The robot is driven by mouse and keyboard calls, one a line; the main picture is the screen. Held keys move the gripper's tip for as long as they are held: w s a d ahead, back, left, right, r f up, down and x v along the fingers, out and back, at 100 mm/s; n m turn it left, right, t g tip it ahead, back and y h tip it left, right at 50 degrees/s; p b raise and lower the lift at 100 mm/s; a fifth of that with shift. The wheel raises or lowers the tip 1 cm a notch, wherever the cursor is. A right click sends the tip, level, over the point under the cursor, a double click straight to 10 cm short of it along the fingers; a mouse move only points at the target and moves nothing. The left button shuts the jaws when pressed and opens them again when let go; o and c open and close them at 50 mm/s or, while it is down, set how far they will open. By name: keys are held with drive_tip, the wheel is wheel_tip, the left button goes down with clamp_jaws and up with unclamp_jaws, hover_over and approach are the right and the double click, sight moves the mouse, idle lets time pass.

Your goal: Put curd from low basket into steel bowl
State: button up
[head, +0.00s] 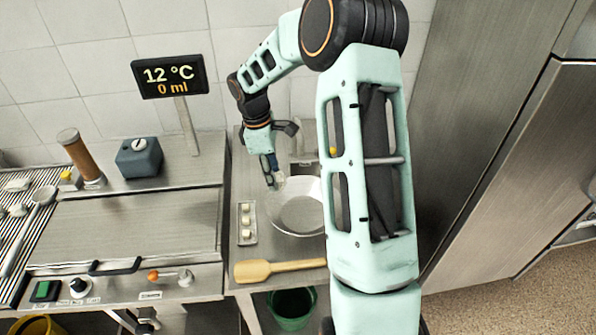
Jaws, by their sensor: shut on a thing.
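My gripper (273,182) points down at the upper left rim of a wide round vessel (312,231) on the steel counter. It is shut on a small pale thing at its fingertips, too small and partly covered to identify surely as curd. The vessel has a pale, see-through-looking wall and a grey floor.
A small tray (241,238) with white cubes stands left of the vessel. A wooden paddle (268,269) lies along the front edge. A green bucket (291,308) is below. A display (169,76) reads 12 °C and 0 ml. The left worktop (135,224) is clear.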

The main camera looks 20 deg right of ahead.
drive_tip(key=s+d+r+n+h, duration=0.1)
drive_tip(key=s+d+n+h, duration=0.15)
drive_tip(key=d, duration=0.35)
drive_tip(key=b, duration=0.4)
hover_over(298, 215)
drive_tip(key=shift+m, duration=0.25)
drive_tip(key=shift+d+f, duration=0.1)
drive_tip(key=shift+f, duration=5.3)
drive_tip(key=o, duration=1.2)
drive_tip(key=shift+h, duration=0.25)
drive_tip(key=shift+o, duration=0.2)
